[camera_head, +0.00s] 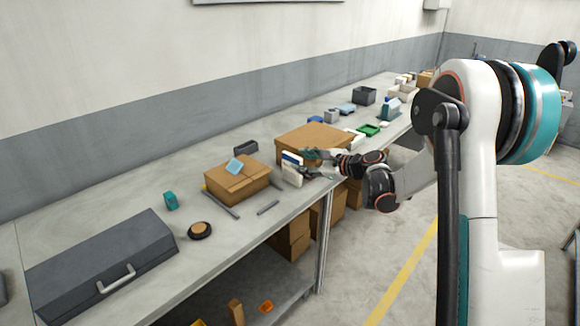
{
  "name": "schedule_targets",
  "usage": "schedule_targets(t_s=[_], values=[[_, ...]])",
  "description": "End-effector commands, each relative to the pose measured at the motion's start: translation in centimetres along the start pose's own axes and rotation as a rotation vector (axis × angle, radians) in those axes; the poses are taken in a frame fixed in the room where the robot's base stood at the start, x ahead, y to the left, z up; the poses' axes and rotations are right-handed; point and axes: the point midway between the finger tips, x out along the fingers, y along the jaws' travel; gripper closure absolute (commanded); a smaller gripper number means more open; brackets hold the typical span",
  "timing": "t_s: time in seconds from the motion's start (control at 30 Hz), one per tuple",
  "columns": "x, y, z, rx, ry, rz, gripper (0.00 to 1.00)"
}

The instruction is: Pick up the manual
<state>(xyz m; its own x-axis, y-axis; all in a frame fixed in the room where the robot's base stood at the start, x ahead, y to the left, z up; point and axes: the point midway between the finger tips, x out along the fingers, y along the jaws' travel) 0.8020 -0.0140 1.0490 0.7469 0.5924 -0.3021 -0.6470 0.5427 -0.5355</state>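No thing can be read clearly as the manual at this size. A flat light-blue booklet-like item (235,166) lies on top of a closed brown cardboard box (238,184) on the bench. A white item (292,175) and a blue-and-white one (291,158) stand just left of my gripper, near the bench's front edge. My gripper (311,164) reaches in from the right, low over the bench, with its fingers pointing left and apart. Nothing shows clearly between them. I cannot tell whether a fingertip touches the white item.
The long grey workbench (130,190) runs along the wall. A larger cardboard box (315,138) stands behind my gripper. A dark toolbox (105,262), a teal block (170,200), a round reel (200,230) and grey bars lie at left. Bins stand farther back.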

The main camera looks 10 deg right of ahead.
Motion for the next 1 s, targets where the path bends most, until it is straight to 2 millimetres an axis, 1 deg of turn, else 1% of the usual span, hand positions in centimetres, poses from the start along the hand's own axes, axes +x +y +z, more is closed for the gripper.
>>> schedule_targets(t_s=[0.03, 0.1, 0.3, 0.4, 0.5, 0.57, 0.67, 0.77, 1.0], values=[[0.6, -0.7, -1.4, 0.065, -0.026, -0.020, 0.60], [1.4, -1.4, -3.3, 0.165, -0.069, -0.046, 0.60], [2.4, -2.2, -8.3, 0.417, -0.188, -0.102, 0.60], [2.6, -2.3, -10.0, 0.505, -0.234, -0.118, 0.60], [2.6, -2.2, -11.2, 0.563, -0.265, -0.127, 0.60], [2.6, -2.2, -11.6, 0.584, -0.277, -0.130, 0.60], [3.3, -2.2, -11.8, 0.600, -0.286, -0.131, 0.60], [4.7, -2.4, -11.5, 0.602, -0.288, -0.129, 0.60], [9.0, -3.4, -10.5, 0.600, -0.286, -0.130, 0.60]])
